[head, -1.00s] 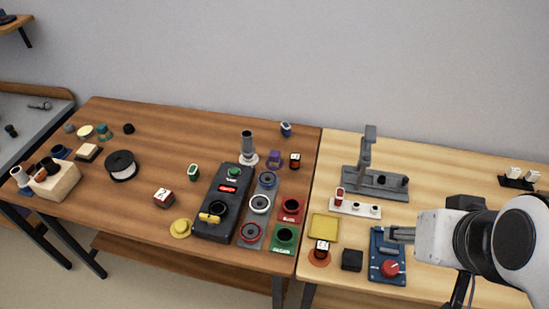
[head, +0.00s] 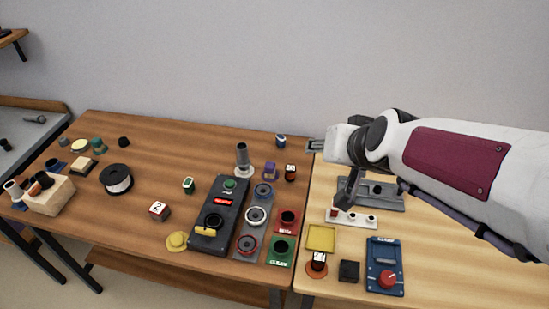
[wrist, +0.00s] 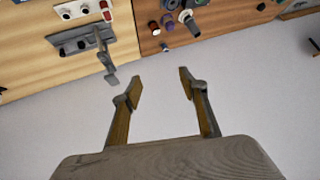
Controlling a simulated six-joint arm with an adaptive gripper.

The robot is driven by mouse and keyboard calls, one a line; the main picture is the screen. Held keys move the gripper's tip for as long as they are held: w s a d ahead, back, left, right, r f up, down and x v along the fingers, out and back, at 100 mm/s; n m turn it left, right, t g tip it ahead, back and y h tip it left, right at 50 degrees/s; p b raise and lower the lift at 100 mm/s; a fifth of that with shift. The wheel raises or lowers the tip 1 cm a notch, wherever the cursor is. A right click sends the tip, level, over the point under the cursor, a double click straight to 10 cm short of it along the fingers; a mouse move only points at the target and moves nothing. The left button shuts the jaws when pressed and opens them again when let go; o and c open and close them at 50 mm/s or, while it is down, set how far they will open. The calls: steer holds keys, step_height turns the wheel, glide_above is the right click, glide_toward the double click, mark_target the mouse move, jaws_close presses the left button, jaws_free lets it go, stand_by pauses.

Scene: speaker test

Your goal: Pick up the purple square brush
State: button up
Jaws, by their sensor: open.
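A small purple block-shaped piece (head: 270,171), which looks like the purple square brush, stands near the back right of the brown table. In the wrist view a small purple piece (wrist: 166,26) shows at the top. My gripper (head: 315,146) is up at the back, to the right of the purple piece and apart from it. In the wrist view my gripper (wrist: 160,81) is open and empty, its fingers pointing toward the table's back edge.
A blue-and-white piece (head: 281,141) stands behind the purple one. A dark panel (head: 213,243) and ring holders (head: 255,215) lie in front. A grey stand (head: 390,196) is under my arm on the lighter table. The brown table's back middle is clear.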

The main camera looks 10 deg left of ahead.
steer(key=w+a+f+m+t, duration=0.1)
steer(key=w+a+f+t, duration=0.1)
steer(key=w+a+f, duration=0.9)
steer(key=t+h, duration=0.2)
steer(key=h, duration=0.2)
glide_toward(269, 166)
steer(key=shift+x, duration=0.75)
steer(key=shift+w+d+f, duration=0.15)
steer(key=shift+x, duration=1.15)
steer(key=shift+x, duration=2.6)
steer(key=shift+c, duration=0.4)
